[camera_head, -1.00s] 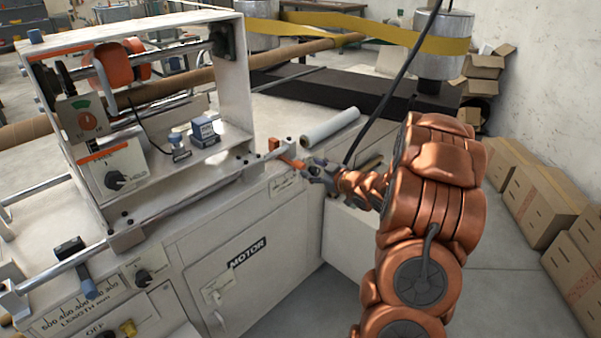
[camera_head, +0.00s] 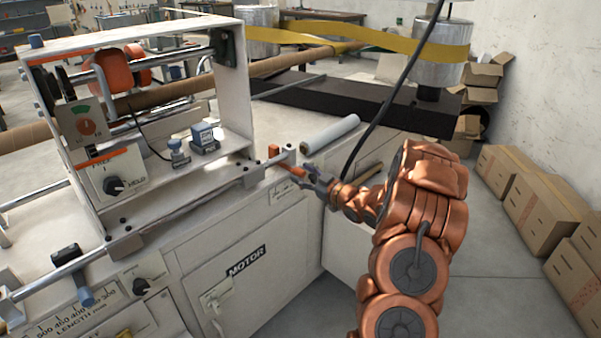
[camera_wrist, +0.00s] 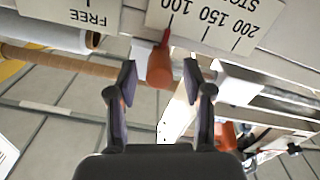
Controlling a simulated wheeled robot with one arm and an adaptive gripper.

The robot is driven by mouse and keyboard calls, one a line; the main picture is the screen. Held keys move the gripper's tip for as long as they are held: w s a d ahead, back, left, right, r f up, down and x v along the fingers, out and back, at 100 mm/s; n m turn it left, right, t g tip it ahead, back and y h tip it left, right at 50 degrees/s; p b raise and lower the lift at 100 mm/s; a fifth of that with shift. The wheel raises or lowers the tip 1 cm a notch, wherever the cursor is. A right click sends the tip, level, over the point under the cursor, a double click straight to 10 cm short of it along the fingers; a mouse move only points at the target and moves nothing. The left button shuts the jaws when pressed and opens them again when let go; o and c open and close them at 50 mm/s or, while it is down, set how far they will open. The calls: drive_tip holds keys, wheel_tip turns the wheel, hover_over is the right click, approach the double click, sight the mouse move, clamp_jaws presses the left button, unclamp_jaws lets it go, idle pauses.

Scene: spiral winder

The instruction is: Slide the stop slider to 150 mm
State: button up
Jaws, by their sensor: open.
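The stop slider is an orange handle (camera_wrist: 160,68) with a thin pointer at its tip. In the wrist view its pointer is near the 100 mark of the stop scale (camera_wrist: 207,22), which shows 100, 150 and 200, upside down. The handle also shows in the head view (camera_head: 292,168), at the right end of the winder's front rail. My gripper (camera_wrist: 158,72) is open, with one finger on each side of the handle and visible gaps between. In the head view my gripper (camera_head: 313,178) is at the handle's outer end and partly covers it.
A second label reading FREE (camera_wrist: 85,12) is beside the scale. A white roll (camera_head: 330,133) lies on the machine top behind the handle. The motor cabinet (camera_head: 250,235) is below the rail. Cardboard boxes (camera_head: 530,205) line the wall at right, with open floor before them.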

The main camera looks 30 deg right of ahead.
drive_tip(key=shift+x, duration=0.75)
clamp_jaws()
